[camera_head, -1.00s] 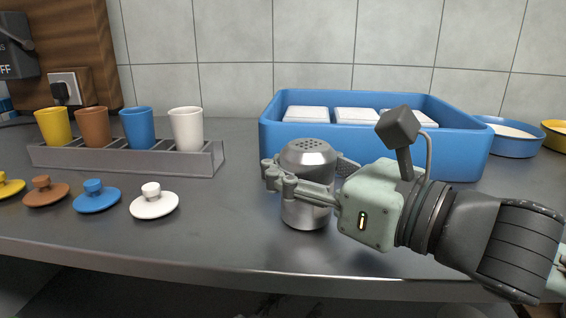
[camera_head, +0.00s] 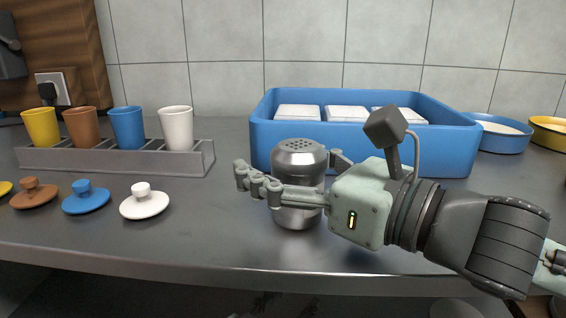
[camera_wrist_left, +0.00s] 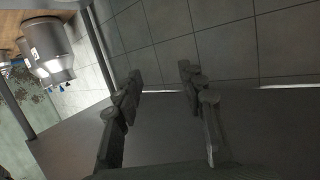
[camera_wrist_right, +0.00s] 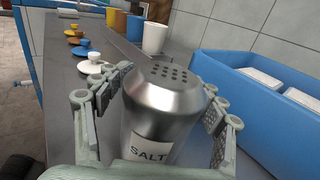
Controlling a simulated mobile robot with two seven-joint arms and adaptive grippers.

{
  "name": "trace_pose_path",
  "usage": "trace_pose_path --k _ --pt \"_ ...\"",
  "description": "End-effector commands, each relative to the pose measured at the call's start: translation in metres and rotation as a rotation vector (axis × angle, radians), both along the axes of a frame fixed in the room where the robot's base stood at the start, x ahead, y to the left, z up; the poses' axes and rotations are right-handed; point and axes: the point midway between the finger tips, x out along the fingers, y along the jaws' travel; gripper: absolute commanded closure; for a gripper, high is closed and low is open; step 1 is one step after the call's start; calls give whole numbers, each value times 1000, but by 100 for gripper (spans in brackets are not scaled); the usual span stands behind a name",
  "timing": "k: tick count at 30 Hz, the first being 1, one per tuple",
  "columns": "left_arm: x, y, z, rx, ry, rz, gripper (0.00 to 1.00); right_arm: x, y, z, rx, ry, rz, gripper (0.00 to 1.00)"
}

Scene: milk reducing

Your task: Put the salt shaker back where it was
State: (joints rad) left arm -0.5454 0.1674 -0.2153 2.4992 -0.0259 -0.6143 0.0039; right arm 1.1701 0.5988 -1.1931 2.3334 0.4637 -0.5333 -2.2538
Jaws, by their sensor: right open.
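The metal salt shaker (camera_head: 299,160) stands upright on the grey counter in front of the blue crate. Its holed top and SALT label (camera_wrist_right: 148,150) show in the right wrist view. My right gripper (camera_head: 290,168) is open, with one finger on each side of the shaker. In the right wrist view the fingers (camera_wrist_right: 168,85) stand apart from the shaker's upper part. My left gripper (camera_wrist_left: 160,76) shows only in the left wrist view, with its fingers apart and nothing between them.
The blue crate (camera_head: 390,158) with white blocks is close behind the shaker. A grey rack (camera_head: 110,162) of coloured cups stands left, with several lids (camera_head: 145,206) before it. Bowls (camera_head: 500,139) stand at the right. Counter between the lids and shaker is clear.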

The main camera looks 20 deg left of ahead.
Motion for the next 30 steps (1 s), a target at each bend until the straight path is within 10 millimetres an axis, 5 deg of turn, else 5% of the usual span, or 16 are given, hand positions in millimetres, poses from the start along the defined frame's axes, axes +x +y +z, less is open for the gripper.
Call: trace_pose_path --k 4,14,18,30 --pt "-1 5 -6 16 40 10 60 0 -1 4 0 -1 -1 31" --pt "-2 7 -8 23 56 13 60 -21 -60 5 -1 0 -2 31" --pt "-15 33 -42 95 226 59 60 -22 -63 5 1 1 -2 31" --pt "-69 94 -98 232 609 170 60 -25 -74 5 3 1 -3 31"
